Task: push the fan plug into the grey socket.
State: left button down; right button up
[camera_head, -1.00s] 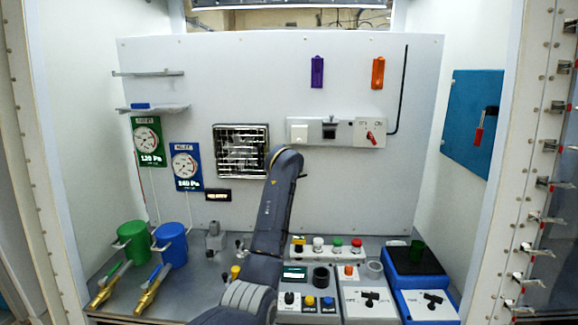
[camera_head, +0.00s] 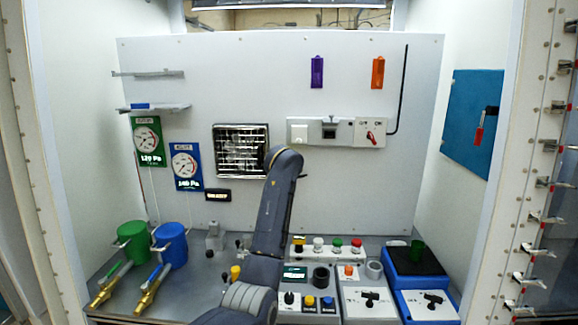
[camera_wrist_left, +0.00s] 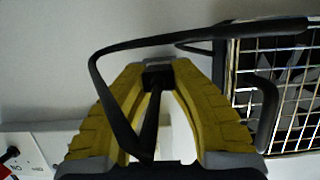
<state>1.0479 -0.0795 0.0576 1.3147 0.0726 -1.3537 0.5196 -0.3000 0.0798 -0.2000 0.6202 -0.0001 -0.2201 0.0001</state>
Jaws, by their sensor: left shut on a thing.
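My left gripper (camera_wrist_left: 158,78) has yellow fingers and is shut on the fan plug (camera_wrist_left: 157,76), a small black block at the fingertips. A black cable loops from the plug in the wrist view, passing near the fan (camera_wrist_left: 290,85). In the head view the fan (camera_head: 241,150) is a square grille on the back wall. The grey socket (camera_head: 330,122) is on the wall panel, right of the fan. In the head view my left arm hides the gripper and plug. The wrist view does not show the socket clearly. My right gripper is out of view.
A white switch (camera_head: 299,134) and a red toggle (camera_head: 370,137) flank the socket. Control boxes (camera_head: 308,305) stand on the bench below. A green bucket (camera_head: 132,240) and a blue bucket (camera_head: 171,245) stand at left.

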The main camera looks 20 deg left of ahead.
pick_arm(q)
jog(key=shift+s+d, duration=0.15)
jog(key=shift+s, duration=0.6)
jog(key=shift+s+d, duration=0.15)
jog(key=shift+s, duration=0.55)
dwell(0.6)
jog(key=shift+s+d, duration=0.25)
jog(key=shift+s, duration=0.9)
jog(key=shift+s+d, duration=0.25)
jog(key=shift+s, duration=0.85)
